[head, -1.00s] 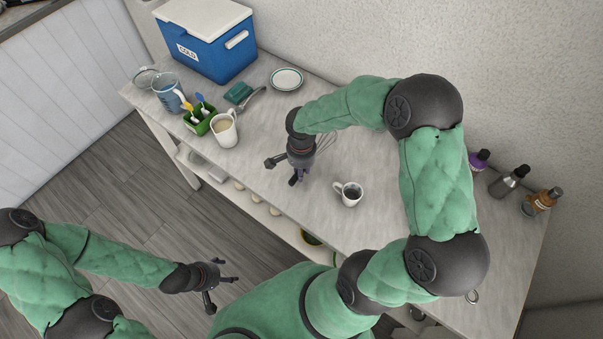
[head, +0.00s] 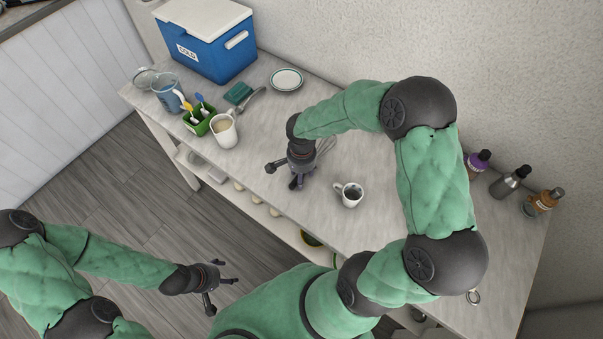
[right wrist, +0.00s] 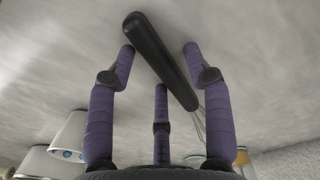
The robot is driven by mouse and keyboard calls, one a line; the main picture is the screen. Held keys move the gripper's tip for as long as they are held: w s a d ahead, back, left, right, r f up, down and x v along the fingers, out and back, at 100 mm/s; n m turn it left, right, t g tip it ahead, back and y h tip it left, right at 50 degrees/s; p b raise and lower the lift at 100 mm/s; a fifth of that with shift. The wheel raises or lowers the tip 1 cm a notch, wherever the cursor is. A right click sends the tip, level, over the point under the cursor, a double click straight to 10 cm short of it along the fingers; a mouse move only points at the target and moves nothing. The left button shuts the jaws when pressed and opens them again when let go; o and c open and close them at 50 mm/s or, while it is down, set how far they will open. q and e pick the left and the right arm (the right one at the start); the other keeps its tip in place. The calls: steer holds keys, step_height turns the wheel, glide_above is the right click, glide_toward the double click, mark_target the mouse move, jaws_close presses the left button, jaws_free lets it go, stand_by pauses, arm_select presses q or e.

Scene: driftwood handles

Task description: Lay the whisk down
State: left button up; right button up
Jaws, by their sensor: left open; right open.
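The whisk lies on the table under my right gripper. Its wire loops (head: 326,147) show just right of that gripper in the head view, where its handle is hidden. In the right wrist view its black handle (right wrist: 160,58) lies slantwise across the space between the fingers, against the grey tabletop. My right gripper (head: 282,176), also in the right wrist view (right wrist: 159,49), is open around or just above the handle; whether the fingers touch it I cannot tell. My left gripper (head: 224,292) is open and empty over the floor, away from the table (head: 290,238).
A white mug (head: 349,194) stands close to the right of my right gripper. A cup with a light drink (head: 224,131), a green caddy (head: 198,120), a blue jug (head: 168,92) and a cooler (head: 208,45) stand toward the left. Several bottles (head: 510,182) stand by the wall.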

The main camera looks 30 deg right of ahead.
steer(key=shift+r, duration=0.25)
arm_select(q)
steer(key=shift+r+p, duration=0.8)
steer(key=shift+r, duration=0.15)
arm_select(e)
step_height(320, 180, up, 10)
steer(key=shift+d, duration=0.2)
steer(key=shift+w+r, duration=0.1)
